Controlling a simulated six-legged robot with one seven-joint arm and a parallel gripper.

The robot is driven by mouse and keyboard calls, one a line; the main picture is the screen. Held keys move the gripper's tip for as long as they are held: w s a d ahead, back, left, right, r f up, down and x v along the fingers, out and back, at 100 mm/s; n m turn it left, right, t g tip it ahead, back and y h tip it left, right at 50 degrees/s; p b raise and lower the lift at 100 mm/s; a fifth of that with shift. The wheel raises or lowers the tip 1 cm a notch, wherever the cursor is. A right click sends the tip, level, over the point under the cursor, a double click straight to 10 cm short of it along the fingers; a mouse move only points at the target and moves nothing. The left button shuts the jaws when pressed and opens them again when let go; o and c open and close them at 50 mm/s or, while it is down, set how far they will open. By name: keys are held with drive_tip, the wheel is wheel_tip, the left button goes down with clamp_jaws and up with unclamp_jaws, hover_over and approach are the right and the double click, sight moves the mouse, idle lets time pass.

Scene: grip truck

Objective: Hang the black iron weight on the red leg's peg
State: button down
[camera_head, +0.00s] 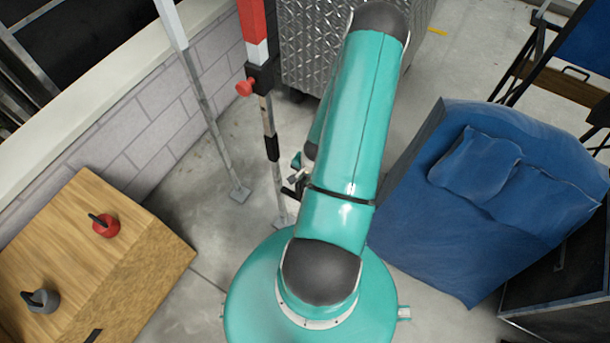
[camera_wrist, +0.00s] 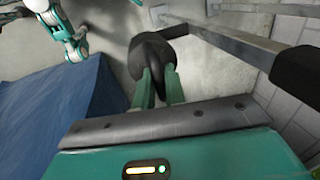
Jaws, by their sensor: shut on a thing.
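The black iron weight (camera_wrist: 150,46) is in my gripper (camera_wrist: 158,76). In the wrist view the two teal fingers are shut on its dark handle, and its rounded body lies beyond the fingertips. In the head view my teal arm reaches away and hides most of the gripper. The red leg (camera_head: 253,20) stands upright left of my arm in the head view, with red and white bands above a black collar. Its peg (camera_head: 245,87) has a red knob and sticks out left from the collar; nothing hangs on it.
A wooden box (camera_head: 150,252) at lower left carries a red weight (camera_head: 104,226) and a grey weight (camera_head: 42,300). A pale post (camera_head: 195,80) stands left of the red leg before a block wall (camera_head: 150,120). A blue cover (camera_head: 410,205) lies right of my arm. A metal chest (camera_head: 310,50) stands behind.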

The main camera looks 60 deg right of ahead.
drive_tip(key=shift+f, duration=3.15)
drive_tip(key=shift+f, duration=0.45)
drive_tip(key=c, duration=1.4)
unclamp_jaws()
drive_tip(key=shift+o, duration=0.2)
wheel_tip(320, 180, up, 14)
drive_tip(key=s, duration=0.2)
drive_tip(key=shift+s+f, duration=0.2)
drive_tip(key=shift+s, duration=0.15)
drive_tip(key=shift+d, duration=0.1)
